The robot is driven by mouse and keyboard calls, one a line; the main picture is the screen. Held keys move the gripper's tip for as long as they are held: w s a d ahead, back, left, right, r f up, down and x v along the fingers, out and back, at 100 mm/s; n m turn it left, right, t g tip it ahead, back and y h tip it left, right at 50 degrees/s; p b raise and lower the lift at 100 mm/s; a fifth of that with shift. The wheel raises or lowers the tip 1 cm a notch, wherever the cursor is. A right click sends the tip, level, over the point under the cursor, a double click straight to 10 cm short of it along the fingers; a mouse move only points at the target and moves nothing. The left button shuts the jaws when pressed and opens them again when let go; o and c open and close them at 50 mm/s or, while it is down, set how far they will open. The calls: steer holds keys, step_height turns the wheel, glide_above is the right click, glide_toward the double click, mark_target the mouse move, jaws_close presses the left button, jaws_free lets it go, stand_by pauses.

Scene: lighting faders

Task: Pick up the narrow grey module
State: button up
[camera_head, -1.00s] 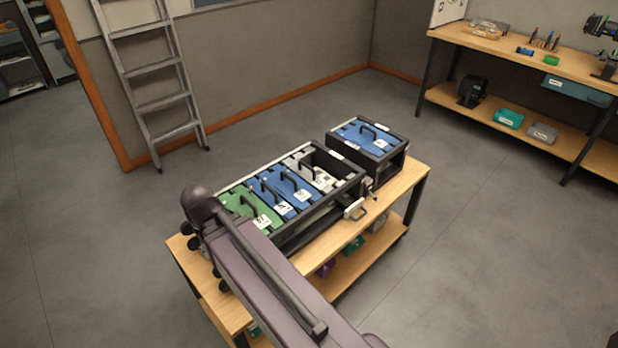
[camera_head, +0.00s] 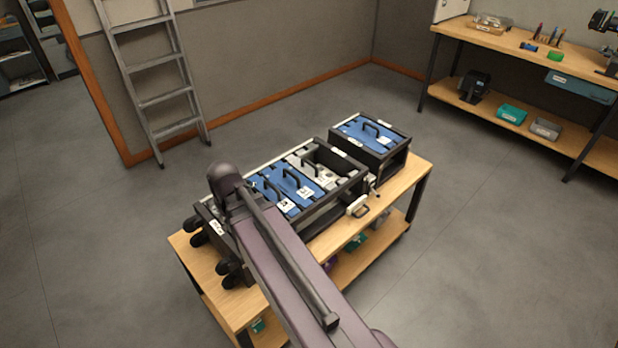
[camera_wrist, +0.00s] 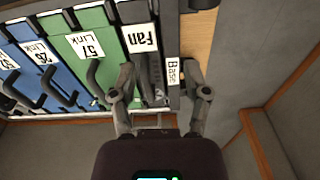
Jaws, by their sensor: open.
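A narrow dark grey module labelled "Fan" (camera_wrist: 140,38) sits in the rack between the green module and the rack's end bar in the wrist view. My gripper (camera_wrist: 159,76) is open and empty, one finger over the green side of the Fan module and the other over the end bar marked "Base". In the head view my gripper (camera_head: 214,252) is at the rack's near left end, and my arm hides the Fan module. A light grey module (camera_head: 318,171) with a handle stands by the empty slot. I cannot tell whether the fingers touch anything.
The rack also holds a green module (camera_wrist: 88,45) and blue modules (camera_head: 285,186). A separate case (camera_head: 372,137) with a blue module stands at the table's (camera_head: 408,180) far end. A ladder (camera_head: 152,80) leans on the wall; a workbench (camera_head: 520,50) is at right.

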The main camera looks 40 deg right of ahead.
steer(key=w+d+r+t+p, duration=0.1)
steer(key=w+d, duration=0.3)
steer(key=d, duration=0.5)
steer(key=w+d+r+t+p, duration=0.1)
steer(key=w+d+r, duration=0.15)
steer(key=d, duration=0.65)
steer(key=n+t+h+p, duration=0.1)
steer(key=t+h, duration=0.1)
glide_toward(309, 162)
steer(key=v, duration=0.3)
steer(key=shift+d, duration=0.2)
steer(key=shift+f, duration=0.2)
steer(key=b+x, duration=0.7)
steer(key=x, duration=0.1)
steer(key=shift+f+b, duration=0.15)
steer(key=shift+b, duration=0.25)
steer(key=shift+w+f, duration=0.1)
steer(key=shift+b+x, duration=2.35)
steer(key=shift+x, duration=0.15)
steer(key=shift+w, duration=0.1)
steer(key=shift+a, duration=0.1)
jaws_close()
